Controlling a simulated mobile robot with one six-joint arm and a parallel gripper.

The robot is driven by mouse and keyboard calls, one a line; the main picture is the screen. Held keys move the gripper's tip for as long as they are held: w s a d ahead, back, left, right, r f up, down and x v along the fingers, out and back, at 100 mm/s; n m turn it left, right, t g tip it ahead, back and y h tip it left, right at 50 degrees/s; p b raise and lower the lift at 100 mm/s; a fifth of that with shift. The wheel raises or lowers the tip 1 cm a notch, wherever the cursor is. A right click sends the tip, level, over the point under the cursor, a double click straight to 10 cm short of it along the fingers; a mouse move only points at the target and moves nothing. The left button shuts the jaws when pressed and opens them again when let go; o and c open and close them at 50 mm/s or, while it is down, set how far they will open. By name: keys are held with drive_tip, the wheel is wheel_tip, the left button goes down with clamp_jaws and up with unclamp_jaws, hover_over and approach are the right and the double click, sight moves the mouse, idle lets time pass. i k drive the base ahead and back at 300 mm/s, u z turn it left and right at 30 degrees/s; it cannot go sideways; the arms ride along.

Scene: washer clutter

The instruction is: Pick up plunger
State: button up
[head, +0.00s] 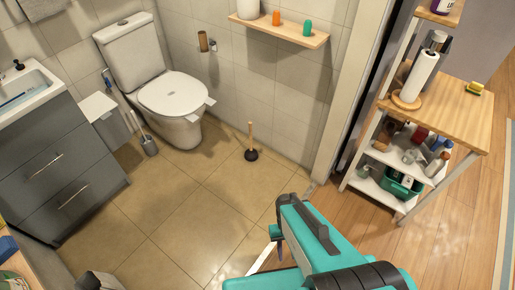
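The plunger (251,148) stands upright on the tiled bathroom floor in the head view, right of the toilet and close to the wall. It has a light wooden handle and a black rubber cup. My teal arm fills the bottom right of the view. Part of what appears to be my gripper (277,235) shows at the arm's left side, apart from the plunger and nearer the camera. The arm hides most of it, so I cannot tell whether it is open or shut.
The toilet (172,95) and a toilet brush (148,144) stand left of the plunger. A dark vanity (60,165) is at the left. A wall shelf (280,30) is above. A doorway edge and a wooden cart (445,110) are at the right. The tiled floor is mostly clear.

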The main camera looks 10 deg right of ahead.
sight(251, 154)
drive_tip(key=u, duration=0.1)
drive_tip(key=i, duration=0.95)
drive_tip(key=z, duration=0.1)
drive_tip(key=k, duration=1.35)
drive_tip(key=u, duration=0.2)
drive_tip(key=i, duration=0.65)
drive_tip(key=u, duration=0.8)
drive_tip(key=i, duration=0.6)
drive_tip(key=u, duration=0.2)
